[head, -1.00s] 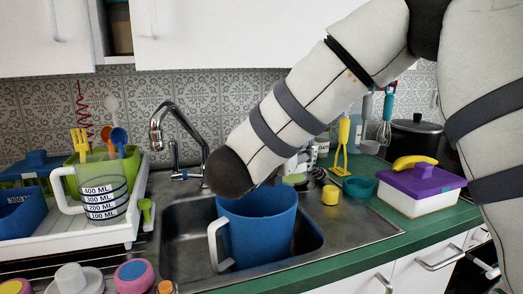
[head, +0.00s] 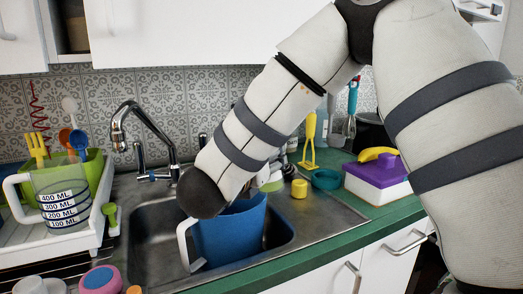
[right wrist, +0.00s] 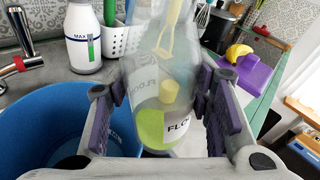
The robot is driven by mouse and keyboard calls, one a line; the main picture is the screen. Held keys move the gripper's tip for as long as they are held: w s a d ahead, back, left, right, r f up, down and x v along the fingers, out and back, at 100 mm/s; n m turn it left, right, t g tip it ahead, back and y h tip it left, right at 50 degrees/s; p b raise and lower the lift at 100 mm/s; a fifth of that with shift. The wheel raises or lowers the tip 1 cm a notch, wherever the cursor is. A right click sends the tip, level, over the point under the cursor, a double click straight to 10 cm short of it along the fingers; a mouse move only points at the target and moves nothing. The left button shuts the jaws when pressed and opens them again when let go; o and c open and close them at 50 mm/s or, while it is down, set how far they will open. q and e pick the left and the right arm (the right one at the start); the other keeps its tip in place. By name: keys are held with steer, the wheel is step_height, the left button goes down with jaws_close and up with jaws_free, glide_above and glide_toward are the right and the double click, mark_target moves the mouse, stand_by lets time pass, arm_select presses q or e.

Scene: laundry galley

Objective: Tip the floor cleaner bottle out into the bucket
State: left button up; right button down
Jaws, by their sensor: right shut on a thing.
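The blue bucket (head: 228,238) with a pale handle stands in the sink. Its blue wall also shows at the lower left of the right wrist view (right wrist: 22,118). My right gripper (right wrist: 164,108) is shut on the floor cleaner bottle (right wrist: 150,82), a clear bottle with yellow-green liquid low inside and a partly visible "FLO" label. The bottle looks close to upright, to the right of the bucket in the right wrist view. My left gripper is not in view.
A tap (head: 135,125) rises behind the sink (head: 150,250). A drying rack (head: 60,240) with a measuring jug (head: 65,195) stands at left. A yellow cup (head: 299,188), teal bowl (head: 326,179) and purple-lidded box (head: 378,178) with a banana stand at right.

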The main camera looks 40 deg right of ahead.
mark_target(274, 182)
steer(key=shift+s+d+f+n, duration=0.1)
steer(key=shift+s+f+n, duration=0.1)
steer(key=shift+f+n, duration=0.15)
steer(key=shift+s+d+r+n+g, duration=0.15)
steer(key=shift+s+d+n+g, duration=0.2)
steer(key=shift+s+n, duration=0.25)
steer(key=shift+n+h, duration=0.3)
steer(key=shift+n, duration=0.35)
steer(key=shift+s+d+f, duration=0.1)
steer(key=shift+s+f, duration=0.05)
steer(key=shift+f, duration=0.55)
steer(key=shift+s+d+f, duration=0.1)
steer(key=shift+s+f, duration=0.1)
steer(key=shift+f, duration=0.45)
steer(key=shift+s+d+f, duration=0.1)
steer(key=shift+s+f, duration=0.05)
steer(key=shift+f, duration=0.55)
steer(key=shift+s+d+f+n+g+h, duration=0.25)
steer(key=shift+s+n, duration=0.35)
steer(key=shift+n, duration=0.95)
steer(key=shift+s+d+f+n+g+h, duration=0.1)
steer(key=shift+s+d+n+h, duration=0.35)
steer(key=shift+n, duration=1.15)
steer(key=shift+s+d+f+n+g+h, duration=0.15)
steer(key=shift+s+d+n, duration=0.2)
steer(key=shift+s+n, duration=0.85)
steer(key=shift+w+n, duration=0.35)
steer(key=shift+w, duration=0.05)
